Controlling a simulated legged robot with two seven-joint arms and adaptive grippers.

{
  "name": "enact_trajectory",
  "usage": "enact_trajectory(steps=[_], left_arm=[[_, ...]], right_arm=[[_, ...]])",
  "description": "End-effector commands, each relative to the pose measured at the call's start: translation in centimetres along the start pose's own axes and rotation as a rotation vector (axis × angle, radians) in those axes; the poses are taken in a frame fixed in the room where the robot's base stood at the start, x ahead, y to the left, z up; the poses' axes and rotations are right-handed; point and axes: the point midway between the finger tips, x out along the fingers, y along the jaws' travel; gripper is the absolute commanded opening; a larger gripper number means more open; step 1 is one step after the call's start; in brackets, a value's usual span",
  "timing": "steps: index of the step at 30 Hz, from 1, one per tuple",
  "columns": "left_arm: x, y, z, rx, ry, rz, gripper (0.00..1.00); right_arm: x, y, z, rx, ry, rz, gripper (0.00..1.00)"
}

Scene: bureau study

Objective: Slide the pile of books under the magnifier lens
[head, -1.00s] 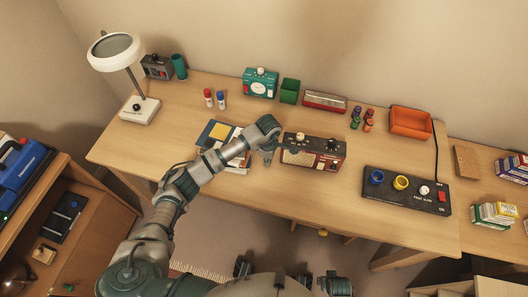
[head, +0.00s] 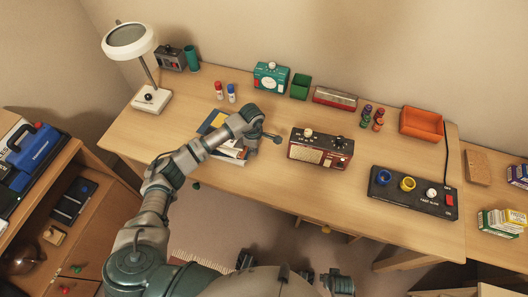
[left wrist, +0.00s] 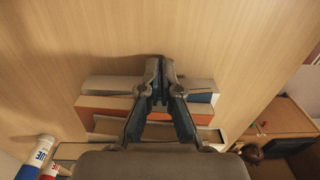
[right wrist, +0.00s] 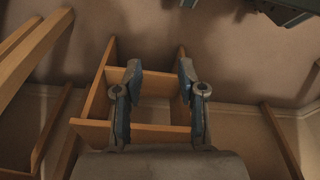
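The pile of books (head: 214,122) lies on the desk, largely hidden under my left forearm; a blue cover and pale page edges show. In the left wrist view the pile (left wrist: 105,103) shows grey and orange books behind the fingers. The magnifier lens (head: 130,40) is a white-rimmed ring on an arm above its white base (head: 152,98), at the desk's left end, apart from the books. My left gripper (head: 276,138) is just right of the pile; its fingertips nearly meet with nothing seen between them (left wrist: 160,66). My right gripper (right wrist: 160,78) is open and empty, above the floor.
A red radio (head: 321,148) stands close right of my left gripper. A black control box (head: 412,193) is at the right. The desk between books and lamp base is mostly clear.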

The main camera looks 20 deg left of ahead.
Motion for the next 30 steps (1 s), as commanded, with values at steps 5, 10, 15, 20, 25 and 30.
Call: enact_trajectory(steps=[5, 10, 15, 20, 25, 30], left_arm=[[0.2, 0.1, -6.7, -0.013, 0.008, 0.003, 0.00], [0.3, 0.0, -11.7, -0.013, 0.010, 0.000, 0.00], [0.2, 0.0, -16.5, -0.014, 0.012, -0.001, 0.00], [0.1, 0.0, -20.6, -0.013, 0.013, 0.000, 0.00], [-0.1, 0.0, -23.2, -0.008, 0.009, 0.002, 0.00], [-0.3, 0.0, -23.7, -0.007, 0.006, 0.003, 0.00]], right_arm=[[-2.0, -0.3, -0.3, 0.002, 0.003, 0.003, 0.40], [-4.2, -0.2, -1.1, 0.005, 0.011, 0.002, 0.40], [-7.2, 0.1, -1.6, 0.007, 0.019, 0.000, 0.40], [-10.3, 0.3, -1.7, 0.010, 0.027, -0.001, 0.40], [-12.6, 0.3, -1.6, 0.011, 0.030, 0.001, 0.40], [-13.2, 0.2, -1.6, 0.012, 0.031, 0.002, 0.40]])
